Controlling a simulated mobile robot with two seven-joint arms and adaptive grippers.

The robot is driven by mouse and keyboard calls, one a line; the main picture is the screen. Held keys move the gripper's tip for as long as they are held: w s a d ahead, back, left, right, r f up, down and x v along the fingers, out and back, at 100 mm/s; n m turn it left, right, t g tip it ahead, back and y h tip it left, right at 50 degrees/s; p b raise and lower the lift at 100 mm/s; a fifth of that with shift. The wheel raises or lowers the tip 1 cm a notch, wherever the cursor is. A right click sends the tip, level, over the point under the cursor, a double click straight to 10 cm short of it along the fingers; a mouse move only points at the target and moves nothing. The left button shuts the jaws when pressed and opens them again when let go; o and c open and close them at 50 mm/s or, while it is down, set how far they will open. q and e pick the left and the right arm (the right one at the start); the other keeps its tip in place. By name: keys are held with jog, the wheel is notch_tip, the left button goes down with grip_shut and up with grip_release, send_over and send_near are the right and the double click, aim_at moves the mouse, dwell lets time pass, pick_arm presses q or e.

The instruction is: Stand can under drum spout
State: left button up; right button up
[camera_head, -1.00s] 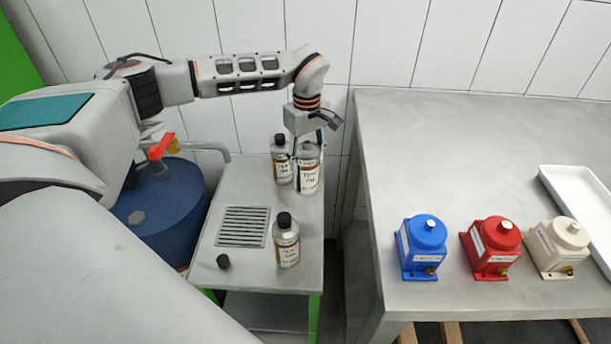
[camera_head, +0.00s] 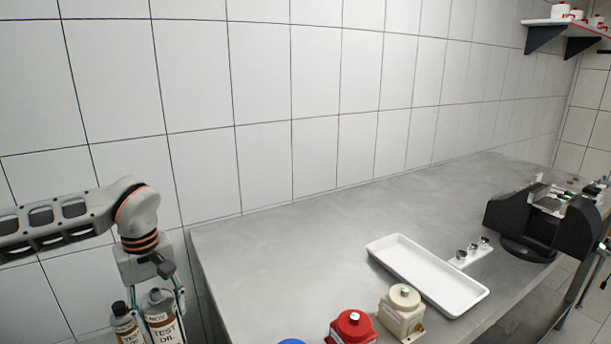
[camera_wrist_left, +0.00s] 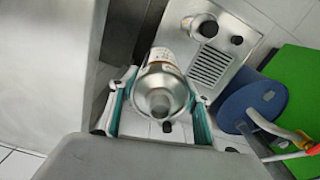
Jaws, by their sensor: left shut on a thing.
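My left gripper (camera_head: 160,290) is shut on a grey metal can (camera_head: 163,320) labelled test oil. In the left wrist view the can (camera_wrist_left: 163,85) sits between the two teal fingers (camera_wrist_left: 160,108), its grey neck without a black cap. I cannot tell whether its base touches the stand. A similar can with a black cap (camera_head: 124,322) is close beside it on the left. My right gripper is not in view.
The metal stand (camera_wrist_left: 233,25) carries a slotted grille (camera_wrist_left: 211,66), another black-capped can (camera_wrist_left: 204,27) and a loose black cap (camera_wrist_left: 237,40). The grey bench (camera_head: 300,240) holds a red pump (camera_head: 351,327), a cream pump (camera_head: 402,310) and a white tray (camera_head: 425,273). Its back left is clear.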

pick_arm(q)
jog(key=s+d+m, duration=0.7)
jog(key=s+m, duration=0.1)
jog(key=s, duration=0.1)
jog(key=shift+f+m, duration=0.3)
jog(key=shift+d, duration=0.1)
